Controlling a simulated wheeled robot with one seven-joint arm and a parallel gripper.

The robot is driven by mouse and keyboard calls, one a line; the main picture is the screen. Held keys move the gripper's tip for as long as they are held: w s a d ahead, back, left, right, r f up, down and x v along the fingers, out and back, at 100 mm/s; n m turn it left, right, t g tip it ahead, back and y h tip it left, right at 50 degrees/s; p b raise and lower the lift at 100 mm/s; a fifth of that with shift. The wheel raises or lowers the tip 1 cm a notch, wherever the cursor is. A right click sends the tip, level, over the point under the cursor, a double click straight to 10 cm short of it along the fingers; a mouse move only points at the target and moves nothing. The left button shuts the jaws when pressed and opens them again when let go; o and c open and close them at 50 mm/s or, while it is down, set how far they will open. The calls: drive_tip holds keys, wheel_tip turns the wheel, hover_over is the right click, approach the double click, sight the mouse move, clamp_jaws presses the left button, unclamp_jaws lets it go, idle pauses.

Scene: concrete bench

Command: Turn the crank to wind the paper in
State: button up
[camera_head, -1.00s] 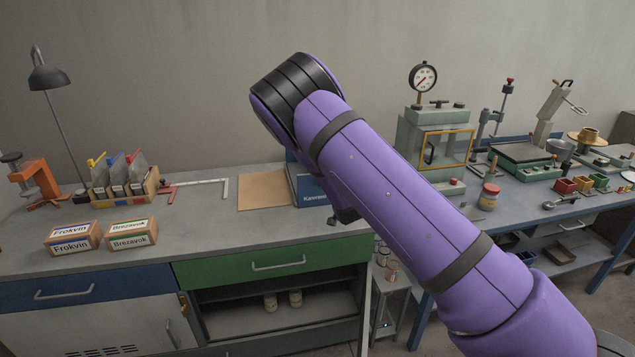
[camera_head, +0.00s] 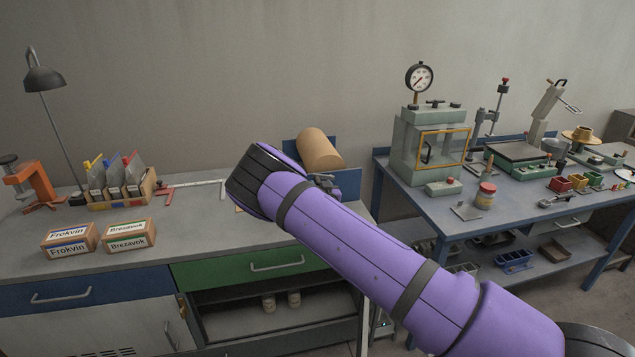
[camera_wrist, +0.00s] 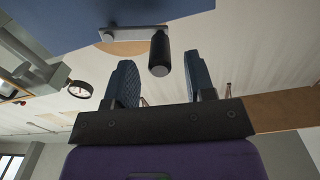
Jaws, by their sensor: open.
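A brown paper roll (camera_head: 320,150) sits in a blue holder (camera_head: 348,182) at the right end of the grey bench. In the wrist view the crank is a flat metal arm (camera_wrist: 133,33) with a black handle (camera_wrist: 160,53), beside a blue panel (camera_wrist: 60,18). My gripper (camera_wrist: 159,60) is open. Its two dark blue fingers stand to either side of the handle, with gaps visible, and the handle's end lies between the fingertips in the picture. Whether it touches is not clear.
A second bench at the right holds a green press (camera_head: 405,140) with a gauge (camera_head: 419,77). Boxes (camera_head: 130,236), a file rack (camera_head: 125,197), an orange clamp (camera_head: 38,185) and a lamp (camera_head: 45,80) stand at the left. The bench front is mostly clear.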

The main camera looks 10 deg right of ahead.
drive_tip(key=shift+w, duration=2)
clamp_jaws()
